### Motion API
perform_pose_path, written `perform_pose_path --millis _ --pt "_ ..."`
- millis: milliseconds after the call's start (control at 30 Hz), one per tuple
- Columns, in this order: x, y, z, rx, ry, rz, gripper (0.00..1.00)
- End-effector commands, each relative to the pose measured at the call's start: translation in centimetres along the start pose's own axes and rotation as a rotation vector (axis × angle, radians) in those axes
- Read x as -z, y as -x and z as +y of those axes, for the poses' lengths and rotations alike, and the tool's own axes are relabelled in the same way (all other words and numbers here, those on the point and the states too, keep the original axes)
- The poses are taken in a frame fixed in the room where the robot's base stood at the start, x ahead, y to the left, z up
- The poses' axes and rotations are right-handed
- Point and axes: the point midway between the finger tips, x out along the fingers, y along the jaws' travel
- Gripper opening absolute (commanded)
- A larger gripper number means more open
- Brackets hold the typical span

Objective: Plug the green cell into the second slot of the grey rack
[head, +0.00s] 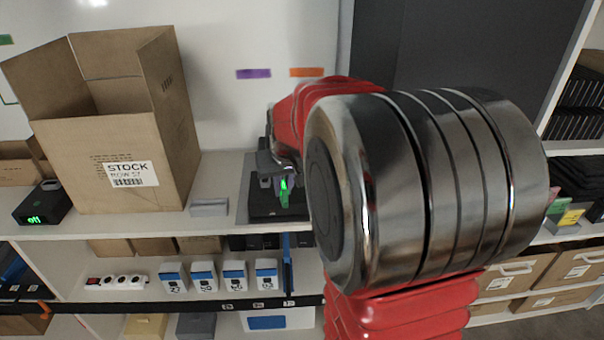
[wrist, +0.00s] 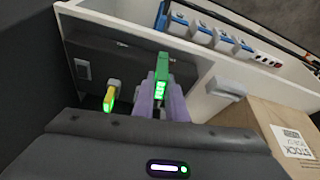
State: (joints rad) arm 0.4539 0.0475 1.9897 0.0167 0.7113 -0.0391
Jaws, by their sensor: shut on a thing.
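My gripper (head: 275,180) is shut on the green cell (head: 284,197), which has a lit green display at its upper end. In the wrist view the cell (wrist: 161,68) sits between my two pale purple fingers (wrist: 160,100). A dark grey block (head: 256,208), apparently the rack, lies on the shelf under my gripper. In the wrist view this block (wrist: 125,62) shows a light socket plate (wrist: 83,69) and a yellow cell (wrist: 113,92) standing in another socket. The green cell's lower end overlaps the block in the picture; I cannot tell whether it touches or enters a slot.
An open carton (head: 122,120) marked STOCK stands left on the same shelf, with a small grey block (head: 209,208) between it and the rack. A black device (head: 42,204) with a green display is at far left. Several blue-and-white boxes (head: 204,278) stand below.

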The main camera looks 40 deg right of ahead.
Motion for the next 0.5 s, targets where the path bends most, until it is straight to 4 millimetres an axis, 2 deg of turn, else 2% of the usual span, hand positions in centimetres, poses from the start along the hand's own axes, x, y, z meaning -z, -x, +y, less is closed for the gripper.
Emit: perform_pose_path --millis 267,500 --pt "-2.7 -3.8 -7.3 0.050 0.121 -0.006 0.00" --pt "-6.2 -8.1 -15.6 0.106 0.262 -0.006 0.00"
